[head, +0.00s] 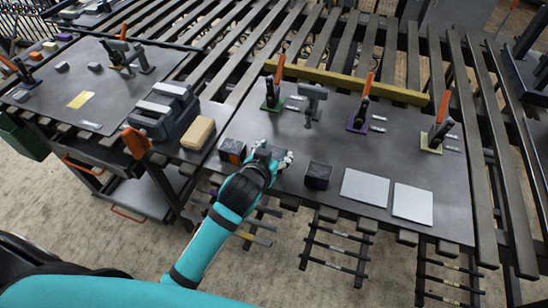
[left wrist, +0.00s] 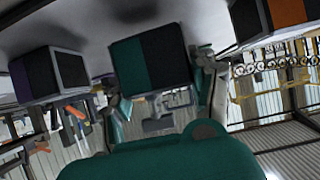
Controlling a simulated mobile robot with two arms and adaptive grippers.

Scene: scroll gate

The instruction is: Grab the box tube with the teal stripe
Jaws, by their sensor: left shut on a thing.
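The box tube with the teal stripe (left wrist: 150,59) is dark with a teal half and sits in the middle of the left wrist view. My left gripper (left wrist: 162,80) is shut on it, with a finger at its side. In the head view my left gripper (head: 270,157) is at the front edge of the table and hides most of that tube. A box tube with an orange stripe (head: 232,151) stands just left of it. A box tube with a purple stripe (head: 318,175) stands to its right. My right gripper is not in view.
Two pale square plates (head: 364,188) lie right of the purple tube. Several orange-handled clamps (head: 272,92) stand behind, before a yellow bar (head: 350,82). A tan block (head: 198,133) and a dark grey tool (head: 164,110) are at left.

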